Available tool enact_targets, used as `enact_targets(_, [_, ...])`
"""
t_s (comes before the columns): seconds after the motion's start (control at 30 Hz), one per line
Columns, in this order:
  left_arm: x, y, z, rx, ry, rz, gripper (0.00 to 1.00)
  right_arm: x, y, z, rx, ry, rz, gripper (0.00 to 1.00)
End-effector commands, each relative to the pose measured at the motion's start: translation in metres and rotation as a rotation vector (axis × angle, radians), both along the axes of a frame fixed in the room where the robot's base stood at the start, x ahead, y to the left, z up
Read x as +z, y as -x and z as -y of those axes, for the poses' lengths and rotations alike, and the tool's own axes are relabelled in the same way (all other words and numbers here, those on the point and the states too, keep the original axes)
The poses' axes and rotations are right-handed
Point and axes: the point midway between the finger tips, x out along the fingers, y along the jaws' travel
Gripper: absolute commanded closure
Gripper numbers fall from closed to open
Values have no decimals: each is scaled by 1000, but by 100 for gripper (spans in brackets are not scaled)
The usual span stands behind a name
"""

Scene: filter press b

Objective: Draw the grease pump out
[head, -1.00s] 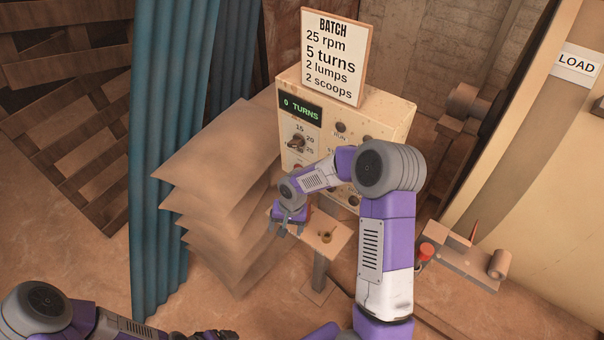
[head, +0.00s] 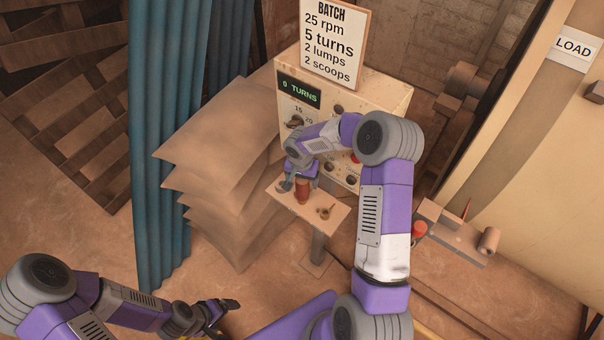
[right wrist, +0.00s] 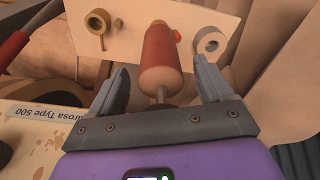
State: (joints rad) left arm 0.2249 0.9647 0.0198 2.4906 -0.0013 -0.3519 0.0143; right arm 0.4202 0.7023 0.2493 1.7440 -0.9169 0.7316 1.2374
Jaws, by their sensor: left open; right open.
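I take the red cylinder with a thin metal rod on its near end to be the grease pump (right wrist: 160,58). In the head view it shows as a small red body (head: 303,191) at the small shelf (head: 335,224). My right gripper (head: 287,186) is open beside it. In the right wrist view, the open fingers (right wrist: 161,80) lie on either side of the cylinder, with gaps. Its rod points back toward the palm. Contact with the shelf cannot be told. My left gripper (head: 230,305) is low in the head view, open and away from the shelf.
The shelf also holds a brass-coloured ring (right wrist: 97,23) and a grey-white roll (right wrist: 210,42). Behind stands a control panel (head: 286,110) with knobs. Stacked sacks (head: 215,135) and a blue curtain (head: 160,170) are left. A bench (head: 455,240) stands right.

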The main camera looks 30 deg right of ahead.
Motion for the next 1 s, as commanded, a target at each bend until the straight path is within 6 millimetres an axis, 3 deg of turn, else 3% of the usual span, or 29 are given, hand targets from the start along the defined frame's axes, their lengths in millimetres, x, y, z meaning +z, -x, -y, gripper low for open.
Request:
enact_targets(0.3, [0,0,0,0,0,0,15,-3,-1,0,0,-1,1,20])
enact_targets(0.8, [0,0,0,0,0,0,15,-2,-1,0,0,0,3,96])
enact_targets(0.83, [0,0,0,0,0,0,15,-2,-1,0,0,-1,2,100])
enact_targets(1.0, [2,0,0,0,0,0,15,0,-1,0,0,0,3,100])
